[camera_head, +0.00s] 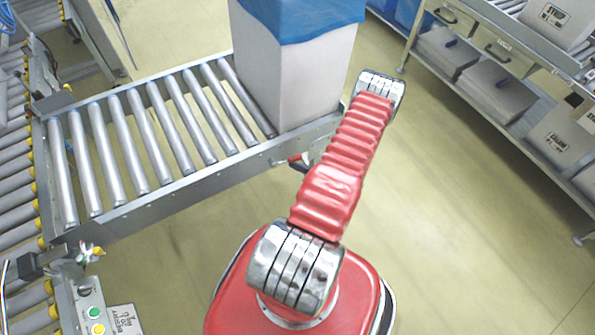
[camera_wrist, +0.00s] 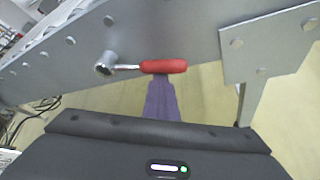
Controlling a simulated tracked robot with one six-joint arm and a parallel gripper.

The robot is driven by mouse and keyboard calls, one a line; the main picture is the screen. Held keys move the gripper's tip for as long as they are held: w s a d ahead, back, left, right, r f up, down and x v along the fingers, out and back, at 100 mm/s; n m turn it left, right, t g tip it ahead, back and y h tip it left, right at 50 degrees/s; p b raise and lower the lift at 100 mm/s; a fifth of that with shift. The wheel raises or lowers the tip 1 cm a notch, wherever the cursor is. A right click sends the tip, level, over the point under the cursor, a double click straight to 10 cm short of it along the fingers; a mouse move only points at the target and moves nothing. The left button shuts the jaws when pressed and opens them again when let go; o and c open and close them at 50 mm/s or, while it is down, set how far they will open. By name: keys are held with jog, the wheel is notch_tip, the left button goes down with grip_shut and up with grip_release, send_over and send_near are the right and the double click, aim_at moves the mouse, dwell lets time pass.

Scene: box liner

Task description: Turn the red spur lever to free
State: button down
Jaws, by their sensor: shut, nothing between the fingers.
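The red spur lever (camera_wrist: 163,66) lies about level in the wrist view, on the side of a grey metal conveyor rail. Its silver arm runs left to a round pivot (camera_wrist: 105,63). My gripper (camera_wrist: 161,82) is shut, its purple-grey fingers reaching up from the dark wrist housing. The fingertips are just below the middle of the red handle; I cannot tell whether they touch it. In the head view a small red piece of the lever (camera_head: 301,165) shows at the conveyor's near side, partly hidden by my red arm.
A roller conveyor (camera_head: 150,195) carries a tall white box with a blue liner (camera_head: 296,65) at its right end. A button panel (camera_head: 97,312) stands at lower left. The floor between is clear.

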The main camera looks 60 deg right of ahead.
jog(key=shift+s+d, duration=0.15)
jog(key=shift+d, duration=0.15)
jog(key=s+a+r, duration=0.1)
jog(key=s+a, duration=0.4)
jog(key=s, duration=0.2)
jog(key=shift+s, duration=0.4)
dwell(0.5)
jog(key=shift+a, duration=0.1)
dwell(0.6)
